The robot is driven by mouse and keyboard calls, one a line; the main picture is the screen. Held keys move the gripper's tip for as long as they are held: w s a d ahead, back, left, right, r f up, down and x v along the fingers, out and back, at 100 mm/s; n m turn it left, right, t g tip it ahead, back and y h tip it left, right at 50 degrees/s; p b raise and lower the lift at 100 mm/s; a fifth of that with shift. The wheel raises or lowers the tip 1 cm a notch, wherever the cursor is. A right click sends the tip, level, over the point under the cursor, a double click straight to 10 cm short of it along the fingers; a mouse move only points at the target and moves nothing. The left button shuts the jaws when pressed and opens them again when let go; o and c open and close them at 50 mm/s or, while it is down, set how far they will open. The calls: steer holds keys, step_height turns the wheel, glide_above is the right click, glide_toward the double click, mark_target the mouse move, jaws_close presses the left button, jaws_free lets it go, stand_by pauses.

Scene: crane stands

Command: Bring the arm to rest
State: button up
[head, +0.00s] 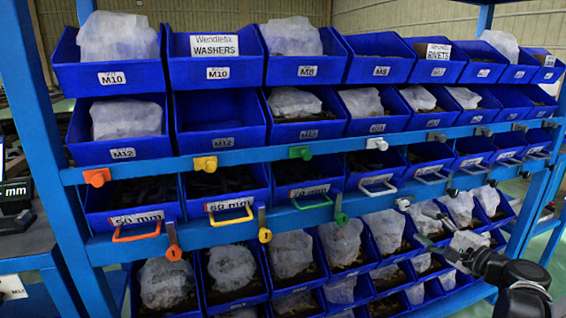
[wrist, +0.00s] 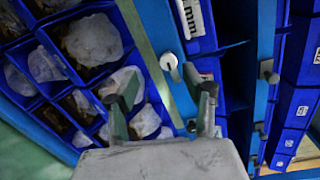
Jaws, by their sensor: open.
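My gripper (head: 430,228) is at the lower right in the head view, in front of the lower bins of the rack. In the wrist view my gripper (wrist: 163,100) has its two dark fingers spread apart, with nothing between them. A blue rail with a round pale knob (wrist: 168,61) shows beyond the fingers. The fingers look close to the rack front; I cannot tell whether they touch anything. My arm reaches in from the lower right corner of the head view.
A blue rack (head: 225,162) holds rows of blue bins, many with clear plastic bags. Coloured knobs, such as an orange one (head: 97,177) and a green one (head: 300,152), stick out from its rails. Handles (head: 377,186) also protrude. A dark bench (head: 20,245) stands at the left.

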steer(key=s+a+n+g, duration=0.3)
steer(key=a+n, duration=0.1)
steer(key=a, duration=0.4)
steer(key=s+a+n+g, duration=0.3)
steer(key=s+a+n, duration=0.1)
steer(key=a, duration=0.5)
steer(key=s+a+n+g+h, duration=0.2)
steer(key=s+n+h, duration=0.15)
steer(key=s, duration=0.45)
steer(key=s+a+n+g+h, duration=0.1)
steer(key=s+a+n+h, duration=0.1)
steer(key=s+n, duration=0.45)
step_height(320, 180, up, 14)
steer(key=s+m+p, duration=0.1)
steer(key=p, duration=1.3)
steer(key=shift+s+f+p, duration=0.15)
steer(key=shift+s+p, duration=0.15)
steer(key=shift+s, duration=0.1)
steer(key=shift+o, duration=0.3)
steer(key=shift+y, duration=0.25)
